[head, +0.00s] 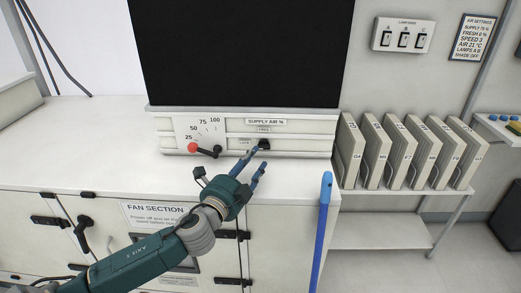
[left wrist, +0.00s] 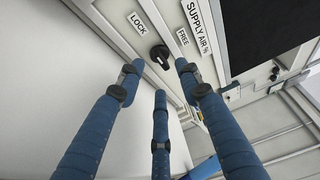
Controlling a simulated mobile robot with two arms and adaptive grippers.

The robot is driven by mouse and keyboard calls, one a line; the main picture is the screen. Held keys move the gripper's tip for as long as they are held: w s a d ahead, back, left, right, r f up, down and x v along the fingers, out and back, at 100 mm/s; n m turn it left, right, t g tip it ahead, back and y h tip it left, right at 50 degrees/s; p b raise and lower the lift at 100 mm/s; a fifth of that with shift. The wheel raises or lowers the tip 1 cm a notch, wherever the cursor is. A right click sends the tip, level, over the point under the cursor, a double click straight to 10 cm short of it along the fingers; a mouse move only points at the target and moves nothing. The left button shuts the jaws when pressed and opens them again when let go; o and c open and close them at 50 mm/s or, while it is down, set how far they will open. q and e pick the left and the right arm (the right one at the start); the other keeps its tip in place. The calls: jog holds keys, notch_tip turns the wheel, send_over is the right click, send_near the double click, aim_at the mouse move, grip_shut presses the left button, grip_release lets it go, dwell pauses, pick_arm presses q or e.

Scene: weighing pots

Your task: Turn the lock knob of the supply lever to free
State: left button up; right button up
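The lock knob (head: 264,143) is small and black, on the pale panel right of the supply lever. It also shows in the left wrist view (left wrist: 160,56), between the labels LOCK (left wrist: 137,22) and FREE (left wrist: 183,37); I cannot tell which one it points to. The supply lever (head: 204,150) has a red ball at its left end, near the 25 mark. My left gripper (head: 257,160) is open and empty, its blue fingers spread just in front of the knob. In the left wrist view its fingertips (left wrist: 159,76) appear apart from the knob.
The white counter (head: 110,140) has free room at the left. A blue pole (head: 323,225) stands at the counter's right end. Several upright binders (head: 402,155) stand on a shelf to the right. A dark screen (head: 240,50) rises above the panel.

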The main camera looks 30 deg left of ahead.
aim_at(264, 146)
pick_arm(q)
jog(key=w, duration=0.3)
jog(key=shift+w+a, duration=0.1)
jog(key=shift+w, duration=0.15)
jog(key=shift+w+p, duration=0.35)
jog(key=shift+w, duration=0.4)
jog(key=shift+w+f, duration=0.1)
jog(key=shift+w, duration=0.15)
pick_arm(e)
jog(key=w, duration=0.2)
jog(key=w+r, duration=0.1)
jog(key=shift+d+r, duration=0.1)
jog(key=shift+d, duration=0.15)
jog(key=shift+s, duration=0.15)
pick_arm(q)
grip_shut()
pick_arm(e)
jog(key=shift+s, duration=0.55)
